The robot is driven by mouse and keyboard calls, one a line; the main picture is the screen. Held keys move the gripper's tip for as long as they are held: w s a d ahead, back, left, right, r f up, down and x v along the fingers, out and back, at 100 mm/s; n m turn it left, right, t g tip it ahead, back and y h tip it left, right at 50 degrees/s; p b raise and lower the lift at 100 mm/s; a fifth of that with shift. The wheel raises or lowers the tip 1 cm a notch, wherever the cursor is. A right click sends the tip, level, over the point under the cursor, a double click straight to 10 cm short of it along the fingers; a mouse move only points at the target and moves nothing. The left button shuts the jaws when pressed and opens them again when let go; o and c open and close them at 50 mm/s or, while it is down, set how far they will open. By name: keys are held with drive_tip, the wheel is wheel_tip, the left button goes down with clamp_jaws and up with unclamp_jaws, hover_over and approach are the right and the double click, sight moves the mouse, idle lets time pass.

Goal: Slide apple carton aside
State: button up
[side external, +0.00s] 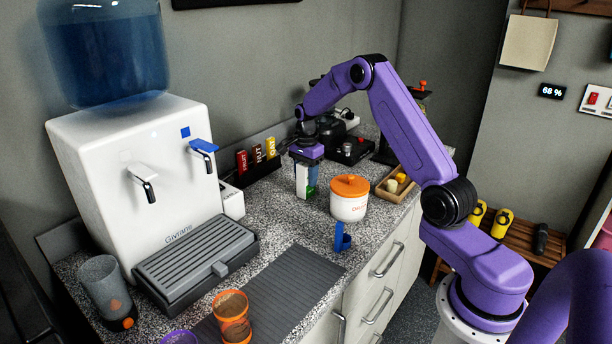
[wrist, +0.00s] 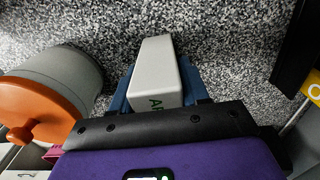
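The apple carton (side external: 302,182) is a slim white box with green on it. It stands upright on the speckled counter, left of the orange-lidded jar. In the wrist view the carton (wrist: 157,68) shows its pale face, and part of its green lettering is cut off by my gripper's dark edge. My gripper (side external: 306,172) is over the carton, pointing down. In the wrist view the blue fingers of my gripper (wrist: 160,92) flank the carton on both sides, with no gap visible. The finger pads and the carton's lower part are hidden.
The white jar (side external: 349,206) with an orange lid stands close to the carton's right; it also shows in the wrist view (wrist: 62,72). A rack of colored packets (side external: 256,163) is behind left. A wooden tray (side external: 395,186) is right.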

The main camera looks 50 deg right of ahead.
drive_tip(key=shift+c, duration=1.4)
drive_tip(key=shift+w+a, duration=0.15)
drive_tip(key=shift+a, duration=2.15)
drive_tip(key=shift+w+a, duration=0.15)
drive_tip(key=shift+a, duration=2.1)
drive_tip(key=shift+w+a, duration=0.15)
drive_tip(key=shift+a, duration=2.15)
drive_tip(key=o, duration=1.3)
wheel_tip(320, 180, up, 18)
drive_tip(key=shift+f, duration=0.25)
